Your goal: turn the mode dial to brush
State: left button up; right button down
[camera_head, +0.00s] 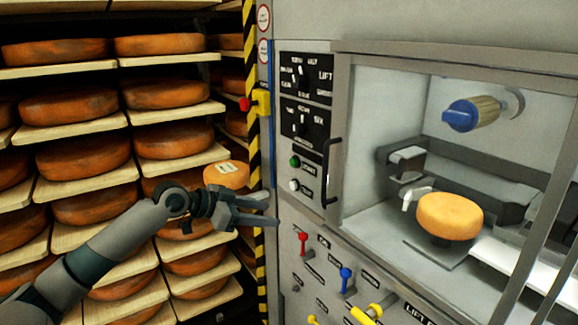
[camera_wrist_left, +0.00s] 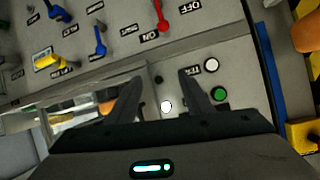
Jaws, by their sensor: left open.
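Two black dial panels sit at the upper left of the machine front in the head view. The upper panel has a dial (camera_head: 301,79) ringed by several small labels, one reading LIFT at the right. The lower panel has another dial (camera_head: 303,122) with fewer labels. Most labels are too small to read, so I cannot tell for sure which is the mode dial or where it points. My left gripper (camera_head: 268,208) is open and empty, below and left of the dials and apart from them. In the left wrist view its fingers (camera_wrist_left: 162,84) spread before the machine front; neither dial clearly shows there.
Below the dials are a green button (camera_head: 295,162), a white button (camera_head: 294,185) and a vertical handle (camera_head: 326,170). Red (camera_head: 303,243) and blue (camera_head: 345,278) levers stand lower. A cheese wheel (camera_head: 450,215) sits inside the machine. Cheese shelves (camera_head: 75,127) fill the left.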

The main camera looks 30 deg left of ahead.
aim_at(295, 82)
pick_arm(q)
jog(key=a+r+t, duration=0.1)
jog(key=a+r, duration=0.2)
jog(key=r, duration=0.7)
jog(key=a+r+t, duration=0.2)
jog(key=a+r, duration=0.1)
jog(key=r, duration=0.7)
jog(key=a+r+t, duration=0.2)
jog(key=a+r, duration=0.1)
jog(key=r, duration=0.8)
jog(key=shift+s+h, duration=0.3)
jog(key=shift+h, duration=0.1)
pick_arm(e)
notch_tip(295, 82, down, 7)
jog(key=s, duration=0.2)
jog(key=shift+s+a+r+t, duration=0.2)
jog(key=shift+s+a+t, duration=0.1)
jog(key=shift+a+t, duration=0.1)
pick_arm(q)
jog(key=shift+w+d+p, duration=0.1)
jog(key=shift+w+p, duration=0.05)
jog(key=shift+p, duration=0.15)
pick_arm(e)
jog(key=shift+s, duration=0.2)
